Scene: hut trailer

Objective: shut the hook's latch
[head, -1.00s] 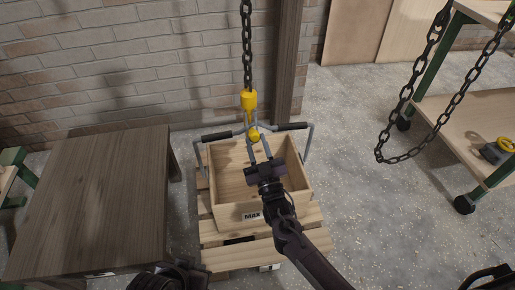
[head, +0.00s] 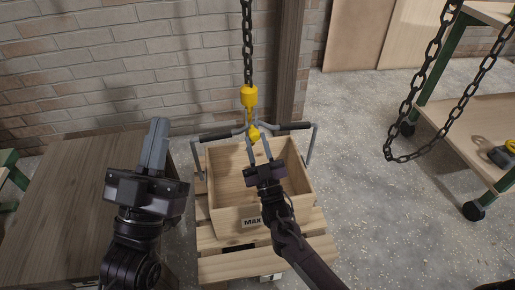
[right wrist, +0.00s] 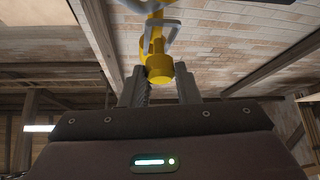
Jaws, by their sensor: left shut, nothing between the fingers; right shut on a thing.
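The yellow hook (head: 249,97) hangs from a dark chain over the wooden crate (head: 237,219). Grey lifting bars with black grips (head: 216,136) meet at the hook above the crate. My right gripper (head: 259,148) reaches up from below, its two fingers on either side of the hook's rounded yellow bottom. In the right wrist view that yellow end (right wrist: 159,68) sits between the fingertips, with a grey ring above it. I cannot make out the latch clearly. My left gripper (head: 156,137) is shut and empty, raised over the brown table, left of the crate.
The crate stands on a wooden pallet (head: 235,265). A brown table (head: 60,200) is at the left. A second chain (head: 432,148) loops down at the right, before a green-framed shelf (head: 480,120). A brick wall and a post stand behind the hook.

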